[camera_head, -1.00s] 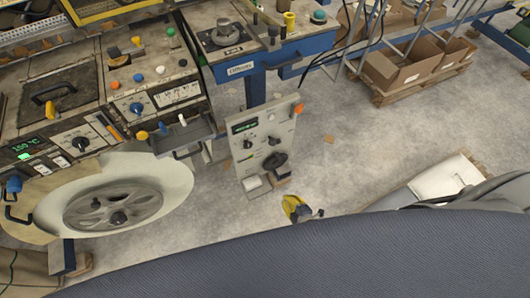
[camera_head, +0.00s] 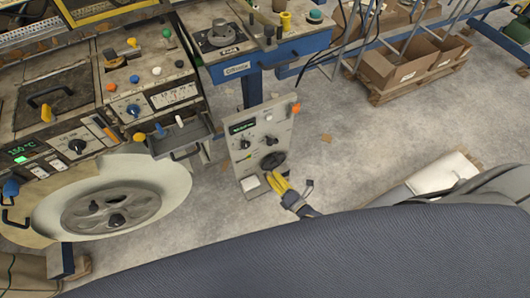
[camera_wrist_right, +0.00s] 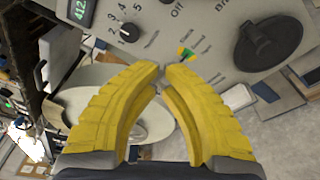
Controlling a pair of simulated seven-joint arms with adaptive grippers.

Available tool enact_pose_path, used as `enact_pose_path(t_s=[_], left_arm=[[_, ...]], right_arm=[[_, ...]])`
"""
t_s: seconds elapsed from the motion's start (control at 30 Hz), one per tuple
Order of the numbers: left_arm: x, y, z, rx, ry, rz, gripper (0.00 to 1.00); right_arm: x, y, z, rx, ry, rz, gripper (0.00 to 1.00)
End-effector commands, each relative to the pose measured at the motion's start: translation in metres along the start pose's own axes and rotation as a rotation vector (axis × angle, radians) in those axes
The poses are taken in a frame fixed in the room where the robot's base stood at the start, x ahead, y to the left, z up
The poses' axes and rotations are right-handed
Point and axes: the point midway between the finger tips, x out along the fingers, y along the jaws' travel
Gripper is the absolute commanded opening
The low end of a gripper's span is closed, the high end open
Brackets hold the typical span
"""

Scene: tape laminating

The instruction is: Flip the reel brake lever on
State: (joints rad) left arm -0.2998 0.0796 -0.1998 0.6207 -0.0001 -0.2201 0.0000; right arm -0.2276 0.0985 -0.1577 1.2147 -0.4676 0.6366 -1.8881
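The grey control panel (camera_head: 262,148) stands upright beside the machine. It carries a big round black knob (camera_head: 273,161), which also shows in the right wrist view (camera_wrist_right: 268,42) at the upper right. An orange piece (camera_head: 295,108) sits at its top right corner. A small green-and-yellow pointer (camera_wrist_right: 186,54) lies on the panel face just beyond my fingertips. I cannot tell which part is the brake lever. My right gripper (camera_head: 277,182) is in front of the panel's lower part, below the black knob. Its yellow fingertips (camera_wrist_right: 163,74) nearly meet, with nothing visible between them. My left gripper is out of view.
The large reel (camera_head: 112,207) is at the left, under the machine's console with its knobs and grey tray (camera_head: 182,139). A blue-framed bench (camera_head: 265,52) stands behind the panel. Cardboard boxes (camera_head: 398,65) are at the upper right.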

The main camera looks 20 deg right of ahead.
Motion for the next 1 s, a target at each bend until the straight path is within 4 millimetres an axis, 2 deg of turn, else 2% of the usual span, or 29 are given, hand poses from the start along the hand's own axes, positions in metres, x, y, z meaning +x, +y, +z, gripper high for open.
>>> enact_pose_path(t_s=[0.3, 0.47, 0.57, 1.0], left_arm=[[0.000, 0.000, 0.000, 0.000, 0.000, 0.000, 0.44], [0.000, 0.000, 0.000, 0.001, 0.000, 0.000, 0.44], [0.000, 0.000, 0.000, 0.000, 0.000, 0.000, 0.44], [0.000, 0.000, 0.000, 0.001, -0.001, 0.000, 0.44]], right_arm=[[0.000, 0.000, 0.000, 0.000, 0.000, -0.001, 0.00], [0.009, 0.000, 0.000, 0.000, -0.001, -0.001, 0.00], [0.021, 0.000, 0.000, 0.001, -0.001, 0.000, 0.00], [0.097, 0.000, 0.000, 0.001, 0.000, 0.000, 0.00]])
